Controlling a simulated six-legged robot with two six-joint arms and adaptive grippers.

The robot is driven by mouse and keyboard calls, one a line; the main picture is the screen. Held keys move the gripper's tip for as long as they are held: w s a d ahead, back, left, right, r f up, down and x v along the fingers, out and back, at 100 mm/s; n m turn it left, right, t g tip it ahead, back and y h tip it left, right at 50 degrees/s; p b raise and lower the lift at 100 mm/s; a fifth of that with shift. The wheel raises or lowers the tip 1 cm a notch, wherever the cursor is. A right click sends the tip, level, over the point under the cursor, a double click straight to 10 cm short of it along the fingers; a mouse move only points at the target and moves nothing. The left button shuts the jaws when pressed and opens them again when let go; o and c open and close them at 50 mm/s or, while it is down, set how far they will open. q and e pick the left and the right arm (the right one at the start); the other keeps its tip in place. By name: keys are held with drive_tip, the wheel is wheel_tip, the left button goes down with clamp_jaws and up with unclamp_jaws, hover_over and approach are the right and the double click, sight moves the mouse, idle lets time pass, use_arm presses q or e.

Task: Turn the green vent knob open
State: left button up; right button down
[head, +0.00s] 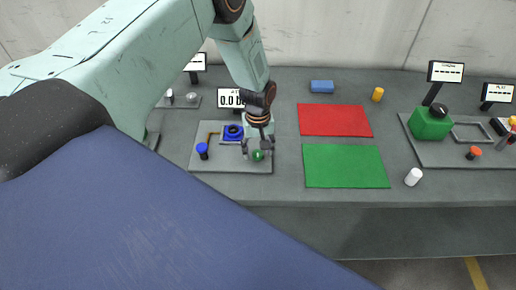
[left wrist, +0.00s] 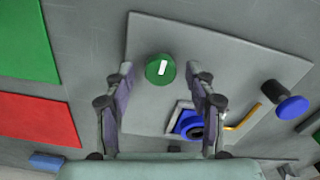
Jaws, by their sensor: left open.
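The green vent knob (head: 257,155) is a small round knob at the front right of a light grey panel (head: 225,165). In the left wrist view the knob (left wrist: 160,69) is green with a white bar on top, tilted slightly off the upright. My left gripper (head: 258,148) is open above the knob. In the left wrist view its fingers (left wrist: 160,80) stand to both sides of the knob, with gaps between. Whether the fingertips are down at knob height, I cannot tell. My right gripper is not in view.
A blue ring-shaped part (head: 233,131) and a blue knob (head: 202,149) are on the same panel, close by. A display (head: 230,98) stands behind it. A red mat (head: 335,120) and a green mat (head: 345,166) lie to the right, with a white cylinder (head: 413,176) beyond.

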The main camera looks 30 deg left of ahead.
sight(258, 153)
use_arm(q)
wheel_tip(258, 153, up, 12)
idle(0.4)
idle(0.4)
drive_tip(key=s+d+f, duration=0.1)
drive_tip(key=s+f, duration=0.1)
drive_tip(key=s+d+f+m, duration=0.1)
drive_tip(key=s+d+f, duration=0.1)
drive_tip(key=s+f, duration=0.1)
drive_tip(key=s+d+f+m, duration=0.1)
drive_tip(key=s+f, duration=0.2)
drive_tip(key=shift+s+d+f+h, duration=0.1)
drive_tip(key=shift+d+f+h, duration=0.05)
drive_tip(key=shift+d+h, duration=0.15)
drive_tip(key=s+d+f+m, duration=0.2)
drive_tip(key=s+m, duration=0.1)
drive_tip(key=s, duration=0.9)
drive_tip(key=s+d+f+m, duration=0.2)
drive_tip(key=s+f+m, duration=0.15)
drive_tip(key=s, duration=0.95)
wheel_tip(258, 153, down, 23)
drive_tip(key=w+b, duration=0.1)
drive_tip(key=b, duration=2.2)
drive_tip(key=shift+b, duration=0.3)
drive_tip(key=shift+a+r, duration=0.15)
